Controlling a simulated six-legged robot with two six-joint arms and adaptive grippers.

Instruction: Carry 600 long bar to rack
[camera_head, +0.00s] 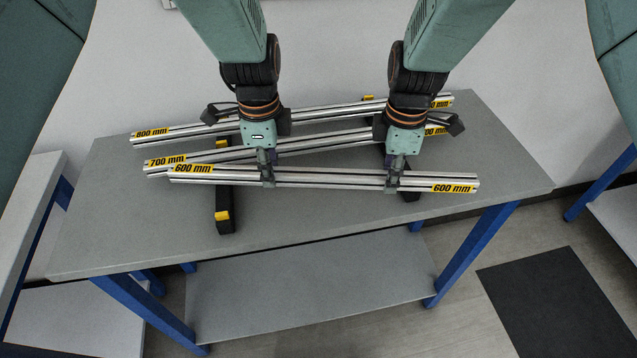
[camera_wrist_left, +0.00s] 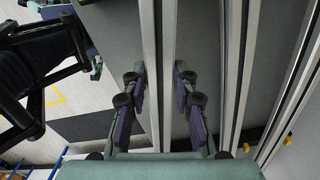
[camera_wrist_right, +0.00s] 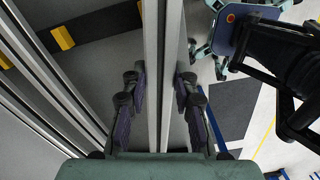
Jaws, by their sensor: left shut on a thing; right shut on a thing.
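The 600 mm bar (camera_head: 325,181) is a long silver profile with yellow 600 mm labels at both ends. It lies crosswise in front of the other bars, over the black supports. My left gripper (camera_head: 267,179) is shut on it left of its middle. My right gripper (camera_head: 393,182) is shut on it right of its middle. The bar passes between the fingers in the left wrist view (camera_wrist_left: 150,50) and in the right wrist view (camera_wrist_right: 151,50). Whether it touches the supports is hard to tell. No rack is clearly identifiable.
The 700 mm bar (camera_head: 215,154) and 800 mm bar (camera_head: 185,130) lie behind, close to the held bar. A black support with yellow ends (camera_head: 224,200) is on the grey table (camera_head: 120,220). The table's front strip is clear. A dark mat (camera_head: 550,300) lies on the floor at right.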

